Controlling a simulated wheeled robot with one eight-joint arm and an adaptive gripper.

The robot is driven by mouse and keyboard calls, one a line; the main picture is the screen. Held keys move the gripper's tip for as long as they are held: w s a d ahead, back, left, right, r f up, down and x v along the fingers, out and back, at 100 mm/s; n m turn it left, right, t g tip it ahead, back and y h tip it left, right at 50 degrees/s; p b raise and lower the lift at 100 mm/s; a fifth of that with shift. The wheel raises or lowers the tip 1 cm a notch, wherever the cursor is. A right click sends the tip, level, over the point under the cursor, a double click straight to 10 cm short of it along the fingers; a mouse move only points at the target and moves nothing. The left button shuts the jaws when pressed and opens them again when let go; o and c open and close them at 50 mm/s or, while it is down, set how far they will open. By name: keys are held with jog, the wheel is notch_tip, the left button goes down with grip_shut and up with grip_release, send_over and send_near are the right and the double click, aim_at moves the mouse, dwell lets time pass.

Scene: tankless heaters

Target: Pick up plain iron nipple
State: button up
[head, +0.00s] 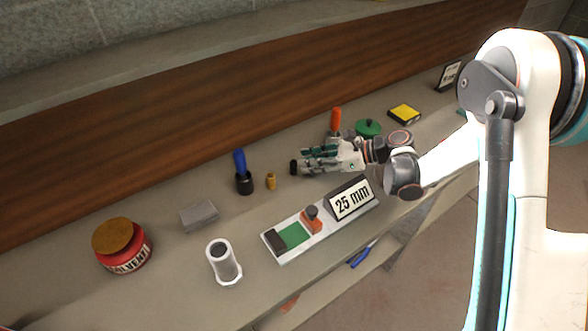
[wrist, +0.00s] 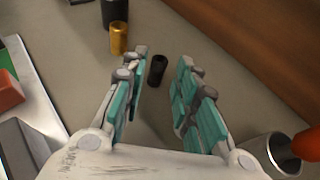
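A small dark cylinder, which looks like the plain iron nipple (head: 293,167), stands on the shelf just left of my gripper's fingertips in the head view. In the wrist view the dark nipple (wrist: 157,70) shows in the gap between the two fingers, near their tips and closer to the left finger. My gripper (head: 306,161) is open and empty, reaching left, low over the shelf; both fingers (wrist: 163,65) are spread apart in the wrist view. I cannot tell whether a finger touches the nipple.
A brass fitting (head: 271,181) and a blue-handled tool in a black base (head: 243,177) stand beyond the nipple. An orange-handled thing (head: 336,120) and a green round thing (head: 368,128) stand behind my gripper.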

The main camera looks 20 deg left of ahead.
aim_at(296, 162)
jog(key=b+x, duration=0.1)
jog(key=x, duration=0.4)
jog(key=shift+a+f, duration=0.15)
jog(key=shift+a, duration=0.15)
jog(key=shift+c, duration=0.4)
grip_shut()
